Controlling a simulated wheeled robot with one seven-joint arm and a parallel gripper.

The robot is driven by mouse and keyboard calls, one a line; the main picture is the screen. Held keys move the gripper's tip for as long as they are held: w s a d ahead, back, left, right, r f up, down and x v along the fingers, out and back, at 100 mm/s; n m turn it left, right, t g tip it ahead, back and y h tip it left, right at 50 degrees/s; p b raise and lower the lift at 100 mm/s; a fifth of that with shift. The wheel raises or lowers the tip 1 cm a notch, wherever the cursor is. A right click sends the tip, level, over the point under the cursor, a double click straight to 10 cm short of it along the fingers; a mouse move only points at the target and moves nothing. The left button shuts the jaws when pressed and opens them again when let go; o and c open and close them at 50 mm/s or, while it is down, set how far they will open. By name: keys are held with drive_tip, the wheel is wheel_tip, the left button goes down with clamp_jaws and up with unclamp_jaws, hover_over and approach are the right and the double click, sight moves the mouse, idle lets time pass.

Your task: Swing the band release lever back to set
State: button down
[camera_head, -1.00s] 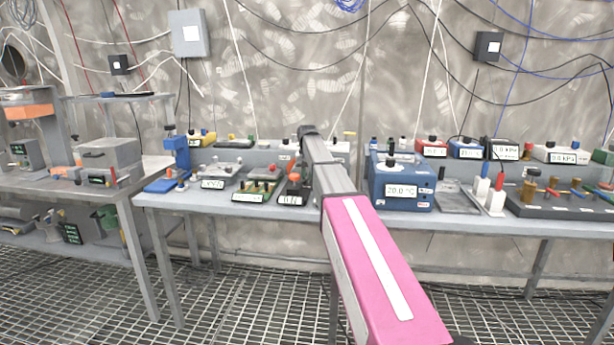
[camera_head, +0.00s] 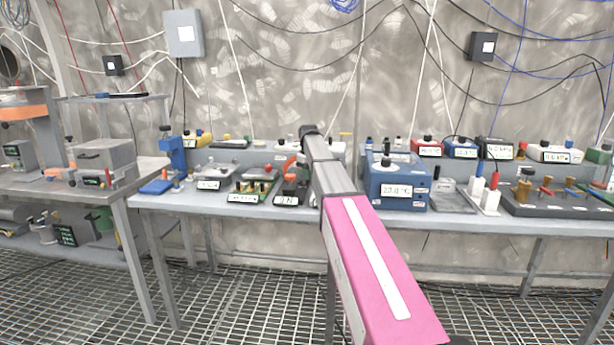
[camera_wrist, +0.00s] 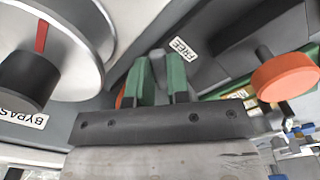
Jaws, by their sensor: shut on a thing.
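In the wrist view my gripper (camera_wrist: 161,78) has its two green fingers close together, shut on a narrow part mostly hidden between them; I take it for the band release lever. A bit of orange (camera_wrist: 120,98) shows just left of the fingers. A plate marked FREE (camera_wrist: 180,47) is beyond the fingertips. In the head view an orange lever (camera_head: 291,162) stands over a small dark unit with a display (camera_head: 286,200) on the bench, just left of my arm. My fingers are hidden there behind my wrist.
In the wrist view a round dial with a red mark (camera_wrist: 41,38) is close on the left, above a BYPASS label. An orange knob (camera_wrist: 285,77) on a dark stem is on the right. A blue temperature box (camera_head: 398,183) stands right of my arm on the bench.

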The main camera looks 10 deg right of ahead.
drive_tip(key=n, duration=0.3)
drive_tip(key=shift+w+d+n, duration=0.3)
drive_tip(key=shift+w, duration=0.05)
drive_tip(key=shift+w+d+n, duration=0.1)
drive_tip(key=shift+w+n, duration=0.1)
drive_tip(key=shift+n, duration=0.7)
drive_tip(key=shift+w+d+n, duration=0.1)
drive_tip(key=shift+w+n, duration=0.1)
drive_tip(key=shift+n, duration=0.7)
drive_tip(key=c, duration=1.1)
unclamp_jaws()
wheel_tip(320, 180, up, 11)
drive_tip(key=shift+f, duration=0.1)
drive_tip(key=shift+s, duration=0.1)
